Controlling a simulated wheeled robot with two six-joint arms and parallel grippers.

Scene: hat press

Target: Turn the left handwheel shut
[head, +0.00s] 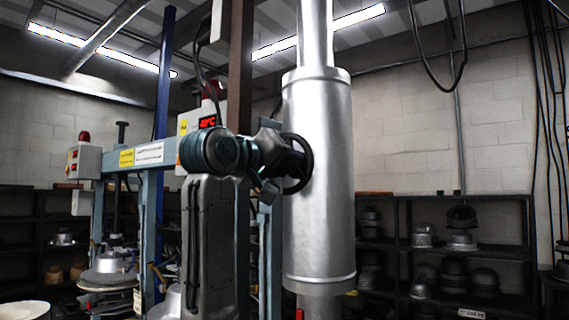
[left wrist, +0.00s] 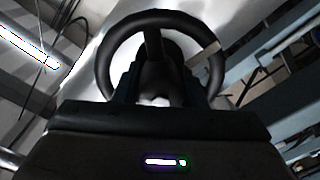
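A black handwheel (head: 309,163) shows in the head view in front of a large silver vertical cylinder (head: 325,215). My left gripper (head: 279,158) is close against the wheel's left side and covers part of it. In the left wrist view the wheel's dark rim (left wrist: 148,18) and a spoke fill the upper middle. My left gripper's fingers (left wrist: 162,78) stand apart, overlapping the lower part of the wheel. The lower rim is hidden behind the gripper, so contact cannot be told. My right gripper is not in view.
A blue-grey frame (head: 168,152) with signs and a control box (head: 84,161) stands at left. Dark shelves (head: 400,222) with metal hat forms line the back wall. A red display (head: 207,121) shows above my arm. Cables hang at upper right.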

